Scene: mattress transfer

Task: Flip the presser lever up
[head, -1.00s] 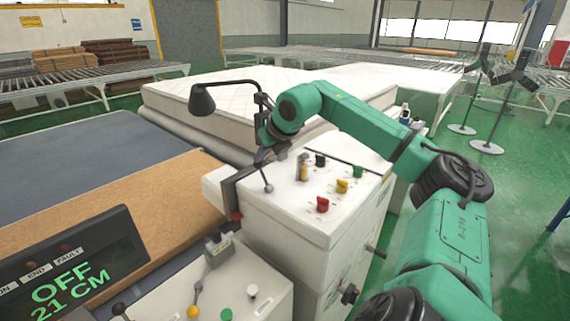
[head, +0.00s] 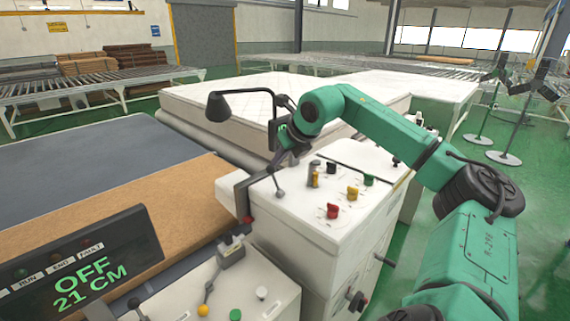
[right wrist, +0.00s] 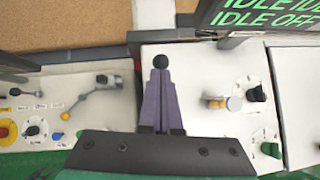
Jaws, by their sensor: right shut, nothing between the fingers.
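A short lever with a dark ball knob (head: 280,193) stands at the left edge of the white control cabinet (head: 290,215). I take it for the presser lever. Its ball (right wrist: 160,62) shows in the right wrist view just at the tips of my right gripper; whether they touch is unclear. My right gripper (head: 279,164) is shut and empty above the lever, pointing down. Its purple fingers (right wrist: 160,85) lie together in the right wrist view and hide part of the lever. My left gripper is not in view.
A second lever with a yellow ball (head: 203,310) is on the nearer cabinet. A display (head: 85,270) reads OFF, 21 CM.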

